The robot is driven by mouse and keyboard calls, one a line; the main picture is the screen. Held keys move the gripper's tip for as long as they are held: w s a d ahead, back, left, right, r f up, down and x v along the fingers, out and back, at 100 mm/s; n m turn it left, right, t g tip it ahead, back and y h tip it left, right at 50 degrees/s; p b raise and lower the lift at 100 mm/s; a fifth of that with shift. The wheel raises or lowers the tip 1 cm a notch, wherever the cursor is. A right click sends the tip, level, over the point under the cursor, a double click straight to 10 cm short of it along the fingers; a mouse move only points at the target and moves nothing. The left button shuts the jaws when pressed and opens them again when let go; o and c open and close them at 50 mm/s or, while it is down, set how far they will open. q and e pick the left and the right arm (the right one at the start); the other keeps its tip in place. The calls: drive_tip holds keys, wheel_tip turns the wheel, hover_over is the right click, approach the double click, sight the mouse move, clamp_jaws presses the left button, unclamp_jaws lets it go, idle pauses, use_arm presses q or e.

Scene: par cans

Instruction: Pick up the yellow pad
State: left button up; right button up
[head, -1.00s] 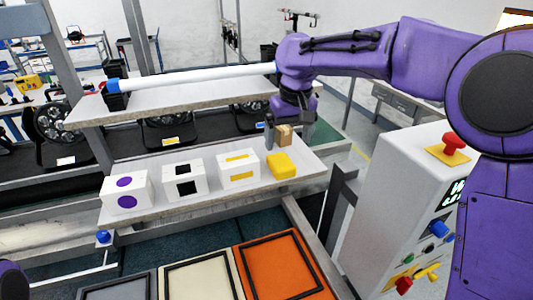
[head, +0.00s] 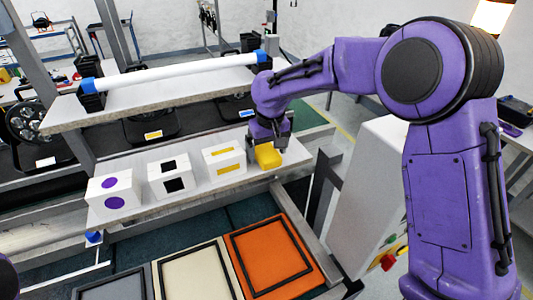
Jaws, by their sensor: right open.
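The yellow pad (head: 267,157) lies on the lower grey shelf, at the right end of the row of white boxes. My right gripper (head: 268,143) is open and pointing down, directly at the pad. Its fingers are low and partly overlap the pad's far and right edges in the head view; I cannot tell whether they touch it. Only a small purple piece of my left arm shows at the lower left edge, and its gripper is out of view.
White boxes with yellow (head: 224,160), black (head: 170,178) and purple (head: 113,193) marks stand left of the pad. An upper shelf (head: 160,100) with a white tube (head: 175,70) is behind. Grey, cream and orange (head: 275,258) framed trays lie in front. A white control cabinet (head: 365,185) stands right.

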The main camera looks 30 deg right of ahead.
drive_tip(key=shift+s+r, duration=0.1)
drive_tip(key=shift+s, duration=0.15)
drive_tip(key=shift+w+f, duration=0.25)
drive_tip(key=shift+f, duration=0.1)
drive_tip(key=shift+s, duration=0.15)
drive_tip(key=c, duration=1)
